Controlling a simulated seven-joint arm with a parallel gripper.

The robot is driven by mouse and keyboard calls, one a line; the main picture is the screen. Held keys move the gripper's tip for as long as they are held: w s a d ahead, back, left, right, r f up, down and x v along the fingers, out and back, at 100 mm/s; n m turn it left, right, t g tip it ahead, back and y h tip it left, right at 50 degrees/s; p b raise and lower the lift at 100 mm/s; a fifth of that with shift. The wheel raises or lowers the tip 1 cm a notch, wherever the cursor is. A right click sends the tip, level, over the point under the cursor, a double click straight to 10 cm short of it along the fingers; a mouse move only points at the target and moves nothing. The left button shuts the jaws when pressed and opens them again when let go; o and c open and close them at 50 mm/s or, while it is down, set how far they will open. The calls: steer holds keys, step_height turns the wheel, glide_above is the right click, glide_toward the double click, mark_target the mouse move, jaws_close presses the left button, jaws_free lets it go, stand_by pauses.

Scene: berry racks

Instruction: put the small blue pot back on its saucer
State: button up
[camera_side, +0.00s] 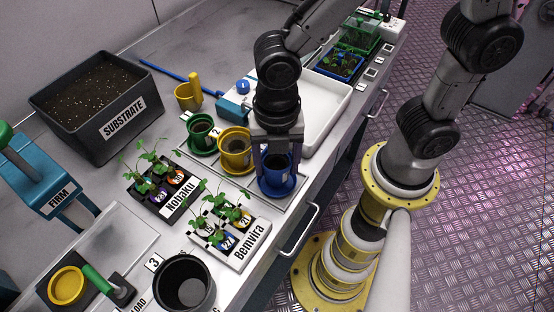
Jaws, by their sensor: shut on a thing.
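The small blue pot (276,174) is filled with dark soil and stands upright between the fingers of my gripper (277,165). My gripper points down and is shut on the pot. The blue saucer (290,188) shows as a rim around and below the pot's base. I cannot tell whether the pot's base touches the saucer, because the fingers and the pot hide the contact.
A yellow pot (235,147) and a green pot (202,131) stand on saucers just left of my gripper. A white tray (338,112) is behind to the right. Plant racks labelled Nobaku (181,206) and Bemvira (247,249) stand in front.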

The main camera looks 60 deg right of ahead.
steer(key=shift+f, duration=0.6)
steer(key=o, duration=1.5)
steer(key=shift+r, duration=0.15)
step_height(320, 180, up, 13)
steer(key=shift+s+d+r+m+t, duration=0.2)
steer(key=shift+s+d+m+t, duration=0.65)
steer(key=shift+d+m, duration=2.75)
steer(key=shift+s+d+r+m+t, duration=0.15)
steer(key=shift+s+d+m+t, duration=0.65)
steer(key=shift+d+m, duration=2.75)
steer(key=shift+s+d+r+m+t, duration=0.2)
steer(key=shift+s+d+m+t, duration=0.8)
steer(key=shift+m, duration=4.45)
